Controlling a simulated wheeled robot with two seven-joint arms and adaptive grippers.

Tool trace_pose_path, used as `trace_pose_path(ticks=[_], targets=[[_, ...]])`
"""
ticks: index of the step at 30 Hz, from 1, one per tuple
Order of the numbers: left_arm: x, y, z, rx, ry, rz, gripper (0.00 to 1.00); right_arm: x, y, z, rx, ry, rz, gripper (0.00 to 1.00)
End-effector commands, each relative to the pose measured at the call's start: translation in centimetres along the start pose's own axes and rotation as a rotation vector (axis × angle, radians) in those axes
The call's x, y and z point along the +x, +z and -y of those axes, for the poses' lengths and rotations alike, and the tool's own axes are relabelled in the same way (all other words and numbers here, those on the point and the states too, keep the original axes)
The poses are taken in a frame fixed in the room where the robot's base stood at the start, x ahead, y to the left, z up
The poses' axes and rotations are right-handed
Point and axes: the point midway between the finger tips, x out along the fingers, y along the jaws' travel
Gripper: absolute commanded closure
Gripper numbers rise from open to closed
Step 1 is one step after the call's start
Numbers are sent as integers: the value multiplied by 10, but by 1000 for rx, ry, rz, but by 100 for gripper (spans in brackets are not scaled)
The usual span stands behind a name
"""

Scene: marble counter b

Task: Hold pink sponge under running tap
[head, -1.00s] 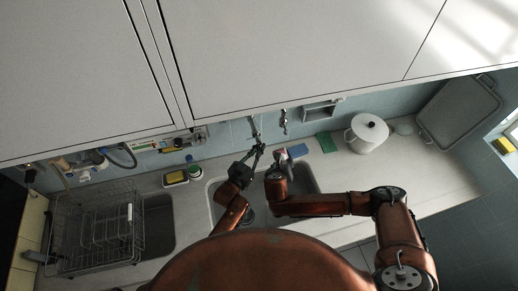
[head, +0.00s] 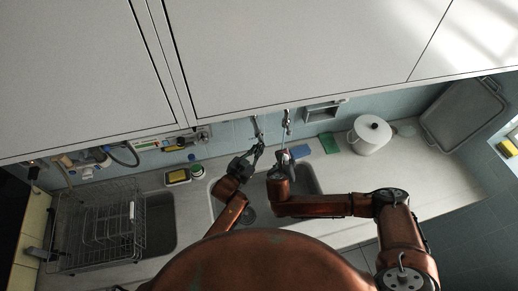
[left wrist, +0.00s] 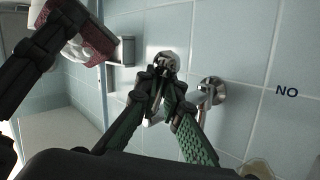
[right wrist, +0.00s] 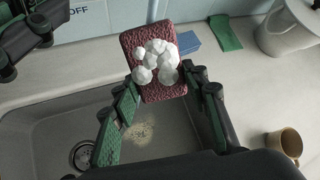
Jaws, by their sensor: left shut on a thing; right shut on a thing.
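The pink sponge (right wrist: 160,85) is dark pink with white foam on its face. My right gripper (right wrist: 160,100) is shut on it and holds it above the sink (right wrist: 45,125). The sponge also shows at the upper left of the left wrist view (left wrist: 93,42). My left gripper (left wrist: 168,88) is shut at the tap's chrome wall fitting (left wrist: 166,60), on what looks like its lever; the fingers partly hide it. In the head view a thin pale streak, seemingly running water (head: 284,138), drops from the tap (head: 287,118) toward my right gripper (head: 281,158).
A blue block (right wrist: 186,42) and a green cloth (right wrist: 225,33) lie behind the sink. A white pot (head: 370,133) and brown mug (right wrist: 285,143) stand to the right. A wire dish rack (head: 98,225) is at the left. Another chrome fitting (left wrist: 212,92) is on the wall.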

Motion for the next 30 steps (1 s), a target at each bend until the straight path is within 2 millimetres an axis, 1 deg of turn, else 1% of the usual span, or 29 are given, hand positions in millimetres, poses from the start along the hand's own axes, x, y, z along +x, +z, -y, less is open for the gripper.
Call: trace_pose_path(ticks=[1,9,16,19,23,30], targets=[[-1,9,-2,-3,2,16,92,0,0,0,0,0,0,78],[-1,7,-1,-3,1,12,75,0,0,0,0,0,0,78],[-1,4,-1,-3,1,7,75,0,0,0,0,0,0,78],[-5,4,0,-3,0,6,75,0,0,0,0,0,0,78],[-22,5,0,-3,0,7,75,0,0,0,0,0,0,78],[-73,5,0,-3,1,9,75,0,0,0,0,0,0,78]])
